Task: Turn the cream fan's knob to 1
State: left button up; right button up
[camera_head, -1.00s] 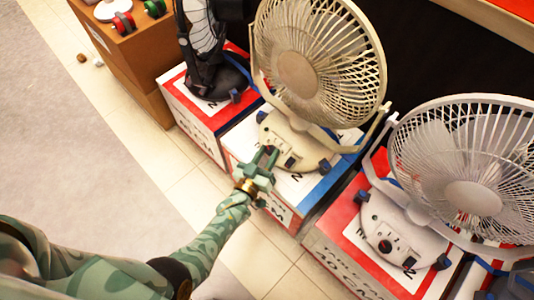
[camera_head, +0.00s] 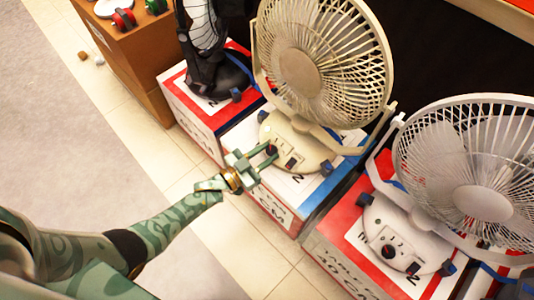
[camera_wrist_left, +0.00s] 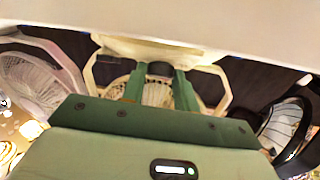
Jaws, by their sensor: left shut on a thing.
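The cream fan (camera_head: 322,62) stands on a box in the middle of the head view, its round base (camera_head: 310,155) towards me. Its dark knob (camera_head: 271,150) is on the front left of the base, beside a small switch panel. My left gripper (camera_head: 268,156) reaches in from the left and is shut on the knob. In the left wrist view, the dark knob (camera_wrist_left: 160,68) sits between the two green fingers (camera_wrist_left: 160,88), with the cream fan's grille behind. The knob's pointer and number marks are too small or hidden to read. My right gripper is not in view.
A white fan (camera_head: 480,190) with its own dark knob (camera_head: 389,251) stands on a box at the right. A black fan (camera_head: 208,60) stands on a box to the left. A wooden cabinet (camera_head: 140,60) is at the upper left.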

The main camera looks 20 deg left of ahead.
pick_arm(q)
jog(key=shift+a+f+m+g+h, duration=0.15)
jog(key=shift+m+g+h, duration=0.75)
jog(key=shift+m, duration=0.5)
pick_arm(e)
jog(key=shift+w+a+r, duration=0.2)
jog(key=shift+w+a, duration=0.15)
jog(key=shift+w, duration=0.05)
pick_arm(q)
jog(key=shift+m+h+b, duration=0.3)
jog(key=shift+m, duration=0.1)
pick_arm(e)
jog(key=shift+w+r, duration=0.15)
pick_arm(q)
jog(key=o, duration=1)
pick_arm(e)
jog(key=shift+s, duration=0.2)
pick_arm(q)
jog(key=shift+a, duration=0.1)
